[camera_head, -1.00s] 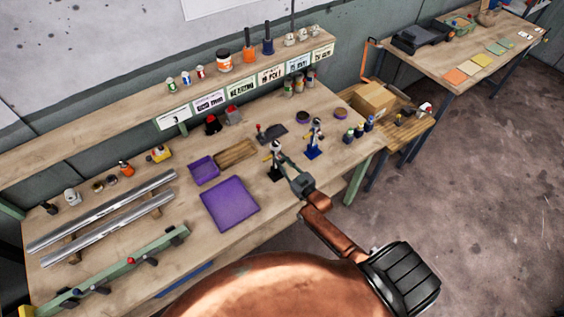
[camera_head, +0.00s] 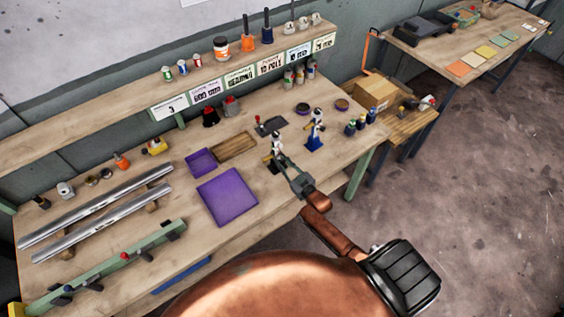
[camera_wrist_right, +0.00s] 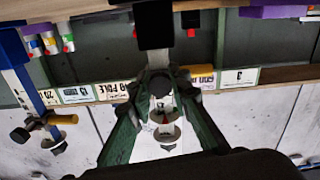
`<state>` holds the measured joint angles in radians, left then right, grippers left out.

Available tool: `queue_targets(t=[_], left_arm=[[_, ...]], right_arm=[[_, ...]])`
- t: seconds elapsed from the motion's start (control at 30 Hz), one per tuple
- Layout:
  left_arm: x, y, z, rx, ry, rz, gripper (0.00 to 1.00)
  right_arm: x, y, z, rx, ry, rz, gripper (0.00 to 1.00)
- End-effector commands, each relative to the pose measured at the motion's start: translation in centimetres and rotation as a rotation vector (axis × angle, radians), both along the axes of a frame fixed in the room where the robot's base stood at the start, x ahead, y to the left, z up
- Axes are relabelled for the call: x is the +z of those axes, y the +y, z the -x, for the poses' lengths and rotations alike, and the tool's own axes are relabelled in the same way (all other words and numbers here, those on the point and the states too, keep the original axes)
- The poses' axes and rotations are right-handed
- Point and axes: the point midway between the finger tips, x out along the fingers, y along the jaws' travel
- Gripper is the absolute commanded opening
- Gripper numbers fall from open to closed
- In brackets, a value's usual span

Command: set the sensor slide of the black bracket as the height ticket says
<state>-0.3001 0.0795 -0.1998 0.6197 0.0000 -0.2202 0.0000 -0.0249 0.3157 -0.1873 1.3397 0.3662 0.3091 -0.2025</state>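A pale, round sensor part (camera_wrist_right: 166,132) shows between the fingers. A blue bracket (camera_head: 315,139) stands to the right. White cards (camera_head: 168,107) line the shelf edge; I cannot tell which is the height ticket. My left gripper is out of view.
A purple mat (camera_head: 227,197), a purple tray (camera_head: 201,162) and a wooden tray (camera_head: 234,146) lie left of the bracket. Metal rails (camera_head: 95,213) lie at the left.

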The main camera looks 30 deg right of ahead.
Motion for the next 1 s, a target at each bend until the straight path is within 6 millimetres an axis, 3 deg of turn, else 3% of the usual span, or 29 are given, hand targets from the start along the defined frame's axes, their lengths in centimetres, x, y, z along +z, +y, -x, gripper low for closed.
queue_targets(t=[0.23, 0.57, 0.77, 1.0], left_arm=[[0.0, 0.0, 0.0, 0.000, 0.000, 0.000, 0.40], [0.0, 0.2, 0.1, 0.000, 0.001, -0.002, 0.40], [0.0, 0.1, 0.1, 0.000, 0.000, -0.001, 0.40], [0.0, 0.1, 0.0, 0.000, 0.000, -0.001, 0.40]], right_arm=[[0.0, 0.0, 0.0, 0.000, -0.001, 0.000, 0.36], [0.0, 0.0, 0.3, 0.000, 0.000, 0.000, 0.36], [-0.1, -0.3, 3.1, 0.000, 0.002, 0.000, 0.36], [-0.1, -0.7, 8.1, -0.001, 0.001, -0.001, 0.36]])
